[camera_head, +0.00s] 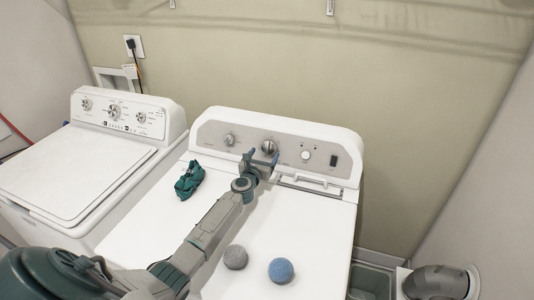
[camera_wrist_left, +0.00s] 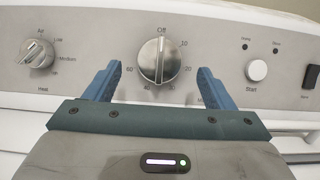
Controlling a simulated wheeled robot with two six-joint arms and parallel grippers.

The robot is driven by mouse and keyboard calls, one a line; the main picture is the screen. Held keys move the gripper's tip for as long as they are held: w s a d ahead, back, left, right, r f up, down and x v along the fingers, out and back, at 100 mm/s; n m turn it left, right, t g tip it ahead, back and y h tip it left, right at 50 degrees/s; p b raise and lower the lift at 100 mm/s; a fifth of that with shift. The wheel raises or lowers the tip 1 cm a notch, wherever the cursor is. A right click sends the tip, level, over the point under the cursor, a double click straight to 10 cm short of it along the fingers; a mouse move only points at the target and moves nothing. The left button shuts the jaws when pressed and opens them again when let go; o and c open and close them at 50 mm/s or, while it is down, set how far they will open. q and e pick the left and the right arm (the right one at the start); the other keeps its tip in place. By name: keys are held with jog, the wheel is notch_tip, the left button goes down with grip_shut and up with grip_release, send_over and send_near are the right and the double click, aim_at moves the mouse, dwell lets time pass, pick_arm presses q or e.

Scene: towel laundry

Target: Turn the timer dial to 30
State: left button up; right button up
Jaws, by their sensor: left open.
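The timer dial (camera_wrist_left: 159,60) is a round silver knob on the dryer's control panel, with "Off" printed above it and numbers around it. Its grip ridge stands roughly upright in the left wrist view. In the head view the dial (camera_head: 269,147) shows just above my left gripper (camera_head: 262,159). My left gripper (camera_wrist_left: 159,85) is open, its blue fingers to the left and right of the dial and apart from it. The lower numbers are partly hidden and hard to read. My right gripper is not in view.
A heat knob (camera_wrist_left: 35,54) is left of the dial and a Start button (camera_wrist_left: 257,70) is right of it. On the dryer top (camera_head: 321,221) lie a teal cloth (camera_head: 189,180), a grey ball (camera_head: 235,257) and a blue ball (camera_head: 281,270). A washer (camera_head: 70,170) stands at left.

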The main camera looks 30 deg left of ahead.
aim_at(267, 150)
pick_arm(q)
jog(key=x, duration=0.2)
jog(key=shift+w+f+b, duration=0.2)
jog(key=shift+w+b, duration=0.1)
jog(key=shift+b, duration=0.1)
jog(key=shift+w+a+r, duration=0.15)
jog(key=shift+w+r, duration=0.05)
jog(key=shift+w, duration=0.25)
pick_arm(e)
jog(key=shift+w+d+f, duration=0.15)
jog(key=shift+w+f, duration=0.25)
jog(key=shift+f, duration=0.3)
pick_arm(q)
jog(key=shift+c, duration=0.5)
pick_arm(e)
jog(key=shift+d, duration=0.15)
pick_arm(q)
jog(key=c, duration=0.9)
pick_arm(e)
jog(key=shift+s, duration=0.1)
